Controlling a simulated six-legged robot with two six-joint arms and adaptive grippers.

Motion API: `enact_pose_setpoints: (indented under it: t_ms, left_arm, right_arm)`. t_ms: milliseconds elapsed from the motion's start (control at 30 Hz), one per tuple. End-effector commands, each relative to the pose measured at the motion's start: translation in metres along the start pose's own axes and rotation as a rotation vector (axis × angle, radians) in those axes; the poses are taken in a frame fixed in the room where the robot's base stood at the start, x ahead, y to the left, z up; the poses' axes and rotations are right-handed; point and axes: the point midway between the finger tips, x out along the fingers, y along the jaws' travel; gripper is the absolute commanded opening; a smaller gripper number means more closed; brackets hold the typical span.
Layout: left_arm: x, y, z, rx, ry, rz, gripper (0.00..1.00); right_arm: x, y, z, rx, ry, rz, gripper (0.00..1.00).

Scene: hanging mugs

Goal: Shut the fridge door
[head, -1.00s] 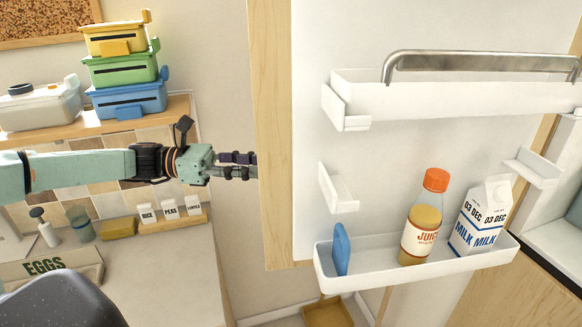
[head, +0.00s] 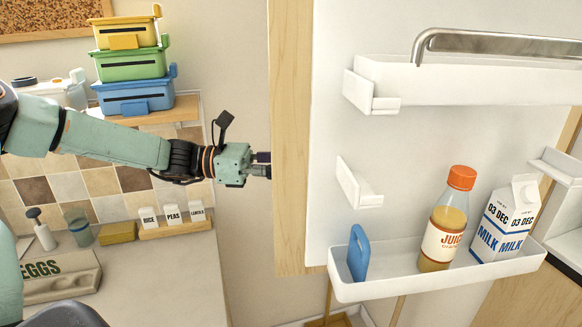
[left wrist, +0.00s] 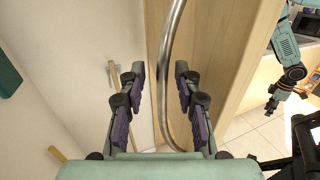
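The fridge door (head: 292,140) stands open in the head view, its inner side with white shelves facing me and its pale wooden edge to the left. My left gripper (head: 262,164) is at that edge, its fingertips hidden behind the door. In the left wrist view the gripper (left wrist: 160,95) is open, its dark fingers apart on either side of a curved metal handle (left wrist: 168,75) on the door's wooden outer face (left wrist: 215,50). I cannot tell whether they touch it. What looks like my right gripper (left wrist: 271,103) hangs at the upper right there, too small to judge.
The lower door shelf (head: 440,275) holds a juice bottle (head: 443,235), a milk carton (head: 507,220) and a blue item (head: 358,252). A counter (head: 160,270) with an eggs box (head: 55,275) and stacked boxes (head: 132,65) lie left.

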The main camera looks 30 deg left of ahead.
Motion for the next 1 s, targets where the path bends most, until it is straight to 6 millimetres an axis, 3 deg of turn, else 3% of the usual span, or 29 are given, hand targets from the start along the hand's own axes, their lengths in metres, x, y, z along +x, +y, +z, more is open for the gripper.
enact_pose_setpoints:
  t_ms: [200,600,1000]
  left_arm:
    - [0.0001,-0.0001,0.0008,0.000,0.000,-0.001,0.32]
    - [-0.0003,0.0002,0.0008,0.000,0.000,0.000,0.00]
    - [-0.0003,0.0001,0.0001,0.000,0.002,0.000,0.00]
  right_arm:
    - [-0.0005,0.0000,-0.0003,0.000,0.001,0.000,0.35]
    - [-0.0005,0.0000,-0.0002,0.000,0.000,0.000,0.35]
    - [-0.0005,0.0000,-0.0002,0.000,0.000,0.000,0.35]
